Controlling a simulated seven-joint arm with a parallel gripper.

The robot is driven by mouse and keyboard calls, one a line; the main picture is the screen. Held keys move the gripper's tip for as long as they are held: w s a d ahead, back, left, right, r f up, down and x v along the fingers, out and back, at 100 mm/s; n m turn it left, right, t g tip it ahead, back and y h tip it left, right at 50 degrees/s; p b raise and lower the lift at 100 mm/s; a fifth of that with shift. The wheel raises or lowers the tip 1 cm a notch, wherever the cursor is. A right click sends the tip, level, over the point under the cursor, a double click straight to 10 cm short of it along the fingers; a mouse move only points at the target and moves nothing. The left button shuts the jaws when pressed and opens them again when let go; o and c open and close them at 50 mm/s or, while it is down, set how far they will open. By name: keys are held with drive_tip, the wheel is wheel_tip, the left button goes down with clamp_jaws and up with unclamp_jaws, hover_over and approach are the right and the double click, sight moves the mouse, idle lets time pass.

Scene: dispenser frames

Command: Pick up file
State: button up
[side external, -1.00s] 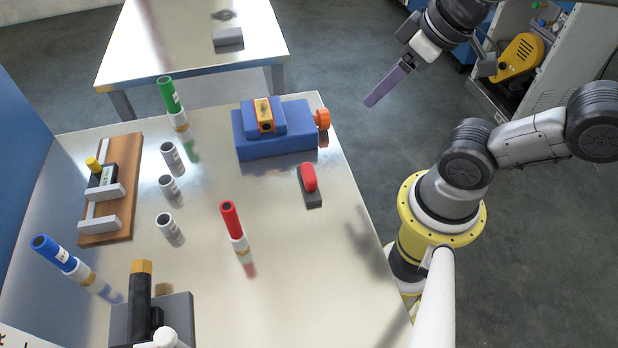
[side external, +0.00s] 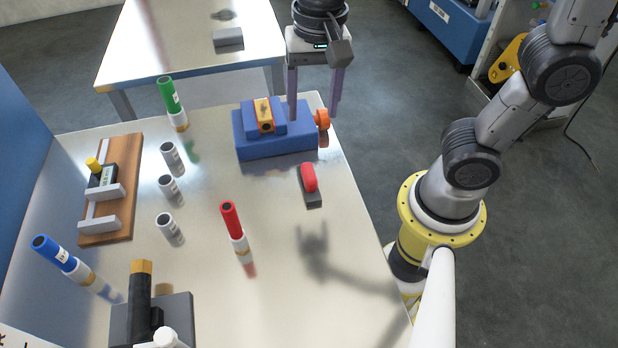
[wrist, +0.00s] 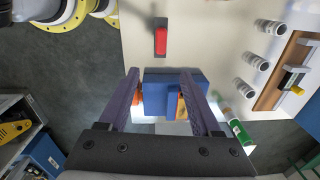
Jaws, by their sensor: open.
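No thing is marked as a file. A small dark grey block with a rounded red handle on top (side external: 310,178), possibly the file, lies on the table near its right edge; it also shows at the top of the wrist view (wrist: 161,40). My gripper (side external: 313,114) is open and empty, pointing down above the table's far right part. In the side view it overlaps the right end of the blue vise (side external: 262,148). In the wrist view the vise (wrist: 160,80) shows between my fingers (wrist: 160,71), with the red-handled block beyond the fingertips.
The vise holds an orange-yellow block (side external: 264,112) and has an orange knob (side external: 322,120). A red marker (side external: 232,220), green marker (side external: 172,98) and several grey-white cylinders (side external: 168,187) stand left of the red-handled block. A wooden rack (side external: 128,165) lies farther left. The table's front right is clear.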

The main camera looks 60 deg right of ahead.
sight(308, 171)
drive_tip(key=shift+n+g, duration=0.3)
drive_tip(key=shift+n, duration=0.1)
drive_tip(key=f, duration=0.5)
drive_tip(key=a+f, duration=0.1)
drive_tip(key=f, duration=0.9)
drive_tip(key=shift+a+f, duration=0.1)
drive_tip(key=shift+a, duration=0.05)
drive_tip(key=shift+c, duration=0.2)
clamp_jaws()
